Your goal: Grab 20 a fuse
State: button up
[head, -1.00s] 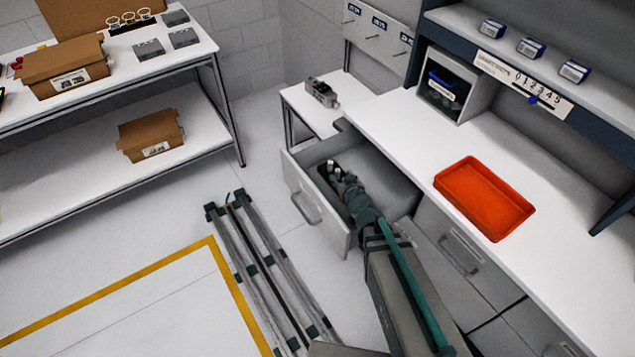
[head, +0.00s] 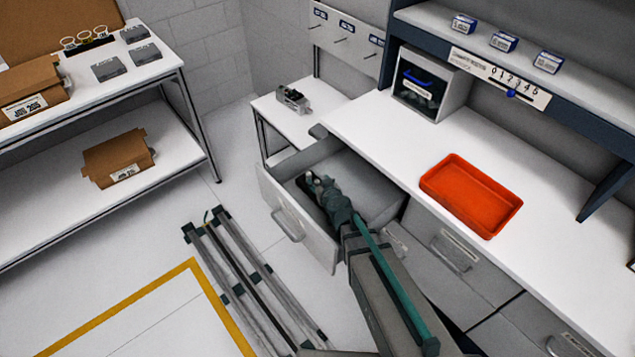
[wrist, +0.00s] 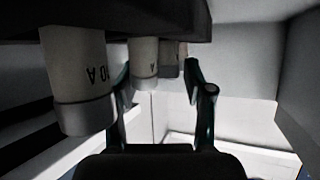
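My gripper (head: 326,192) is inside the open drawer (head: 298,225) in the head view. In the wrist view, its two dark fingers (wrist: 158,75) are apart, so it is open. A large pale fuse (wrist: 78,75) with a grey end cap is at the left, outside the fingers. Its marking is upside down and partly readable as "0A". A second pale fuse (wrist: 144,62) and a third, smaller one (wrist: 168,58) appear between the fingers, farther forward; contact cannot be told. The fuses join a dark holder (wrist: 150,22) along the top of the wrist view.
An orange tray (head: 452,204) lies on the white workbench (head: 395,145). A grey open-front box (head: 432,83) stands behind it, and small blue-and-white boxes (head: 504,42) sit on the shelf. The drawer walls surround my gripper. Metal rails (head: 250,275) lie on the floor.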

jog(key=shift+x, duration=0.8)
jog(key=shift+w+d+r, duration=0.1)
grip_shut()
jog(key=shift+r, duration=0.2)
